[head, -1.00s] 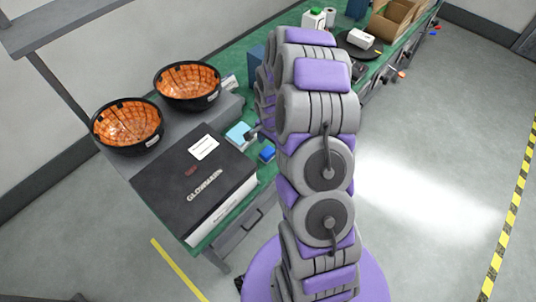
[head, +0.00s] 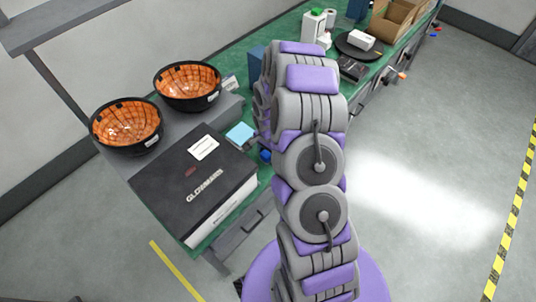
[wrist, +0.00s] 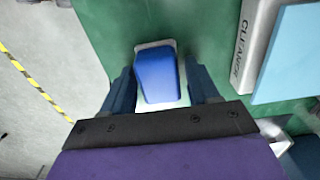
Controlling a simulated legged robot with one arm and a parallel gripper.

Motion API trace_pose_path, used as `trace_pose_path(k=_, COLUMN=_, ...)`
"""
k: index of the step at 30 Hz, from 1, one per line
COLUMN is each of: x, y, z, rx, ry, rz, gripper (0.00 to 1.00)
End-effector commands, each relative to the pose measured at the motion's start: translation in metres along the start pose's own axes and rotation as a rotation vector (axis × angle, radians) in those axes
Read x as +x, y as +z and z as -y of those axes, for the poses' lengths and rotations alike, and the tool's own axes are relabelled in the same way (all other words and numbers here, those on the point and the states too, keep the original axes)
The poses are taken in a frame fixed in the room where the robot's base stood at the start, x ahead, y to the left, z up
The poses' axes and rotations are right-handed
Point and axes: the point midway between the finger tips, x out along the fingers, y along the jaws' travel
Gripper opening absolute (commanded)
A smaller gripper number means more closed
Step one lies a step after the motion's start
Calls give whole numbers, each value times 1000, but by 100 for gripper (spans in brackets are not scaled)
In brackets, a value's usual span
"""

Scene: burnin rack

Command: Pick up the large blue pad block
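A blue pad block (wrist: 156,76) with a pale base lies on the green bench top in the wrist view. My gripper (wrist: 161,86) is open, with one dark finger on each side of the block. A narrow gap shows on the right side; contact on the left is hard to tell. In the head view the blue block (head: 265,156) is a small patch, partly hidden by my arm. My gripper is mostly hidden behind the arm there.
A light blue pad (head: 240,134) on a grey case lies beside the block. A large black box (head: 170,185) and two orange-lined bowls (head: 127,122) (head: 188,86) are to the left. A tall blue box (head: 257,58) stands behind. The bench edge is close by.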

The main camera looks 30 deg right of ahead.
Motion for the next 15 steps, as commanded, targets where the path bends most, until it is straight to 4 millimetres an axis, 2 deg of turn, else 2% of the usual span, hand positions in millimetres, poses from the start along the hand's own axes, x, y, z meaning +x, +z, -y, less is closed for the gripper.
trace_pose_path(k=2, x=0, y=0, z=0, rx=0, ry=0, rz=0, gripper=52)
trace_pose_path(k=13, x=0, y=0, z=0, rx=0, ry=0, rz=0, gripper=16)
trace_pose_path(k=15, x=0, y=0, z=0, rx=0, ry=0, rz=0, gripper=16)
